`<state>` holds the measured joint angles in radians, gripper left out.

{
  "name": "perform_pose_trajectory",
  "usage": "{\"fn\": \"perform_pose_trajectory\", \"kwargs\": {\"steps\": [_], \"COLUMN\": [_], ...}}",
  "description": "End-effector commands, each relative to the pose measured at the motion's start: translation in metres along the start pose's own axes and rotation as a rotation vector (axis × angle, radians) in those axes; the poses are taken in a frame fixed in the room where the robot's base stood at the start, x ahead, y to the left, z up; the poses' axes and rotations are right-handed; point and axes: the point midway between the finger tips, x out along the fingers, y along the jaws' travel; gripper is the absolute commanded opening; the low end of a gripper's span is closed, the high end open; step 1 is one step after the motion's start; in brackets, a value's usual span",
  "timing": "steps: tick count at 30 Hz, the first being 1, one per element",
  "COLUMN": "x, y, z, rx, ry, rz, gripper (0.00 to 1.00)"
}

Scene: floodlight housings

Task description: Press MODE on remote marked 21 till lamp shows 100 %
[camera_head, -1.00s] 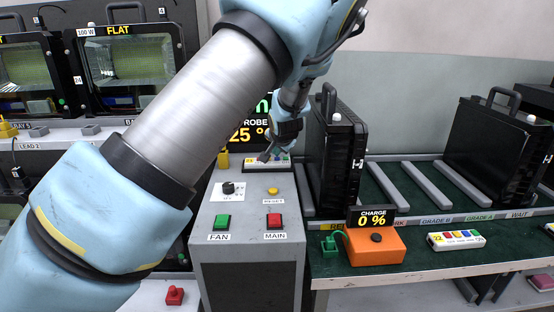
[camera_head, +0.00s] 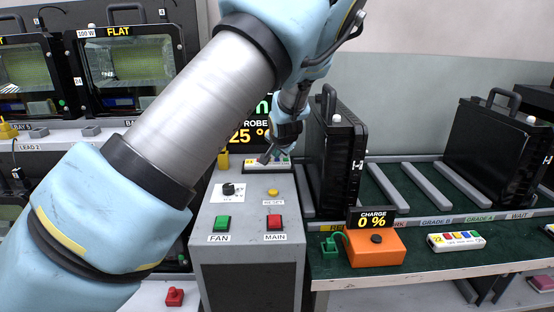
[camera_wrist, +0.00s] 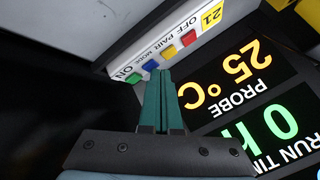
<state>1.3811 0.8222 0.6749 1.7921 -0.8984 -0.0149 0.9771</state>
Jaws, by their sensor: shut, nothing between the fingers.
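The remote marked 21 (camera_wrist: 190,43) is white, with red, yellow, blue and green buttons labelled OFF, PAIR, MODE and ON. It lies at the back of the grey console in the head view (camera_head: 281,164), partly covered by my gripper (camera_head: 266,158). In the wrist view my gripper (camera_wrist: 158,74) is shut and empty, its green fingertips at the blue MODE button (camera_wrist: 151,66). I cannot tell whether they touch it. A floodlight (camera_head: 128,62) labelled FLAT and 100 W stands at the back left. No lamp percentage is readable.
The probe display (camera_wrist: 245,75) reads 25 °C beside the remote. A black housing (camera_head: 338,150) stands close right of my gripper. The console carries a knob (camera_head: 229,188), FAN (camera_head: 222,223) and MAIN (camera_head: 275,222) buttons. An orange charger (camera_head: 375,248) and remote 22 (camera_head: 456,241) lie right.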

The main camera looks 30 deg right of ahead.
Motion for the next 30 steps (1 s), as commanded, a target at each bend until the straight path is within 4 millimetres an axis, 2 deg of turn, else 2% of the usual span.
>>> {"fn": "perform_pose_trajectory", "kwargs": {"steps": [6,19,30], "x": [-0.009,-0.01,-0.034], "y": [-0.006,-0.008,-0.025], "z": [-0.006,-0.007,-0.025], "rx": [-0.001,-0.001,-0.001], "ry": [0.0,0.0,0.001], "rz": [0.0,0.0,0.0], "gripper": [0.0,0.0,0.0]}}
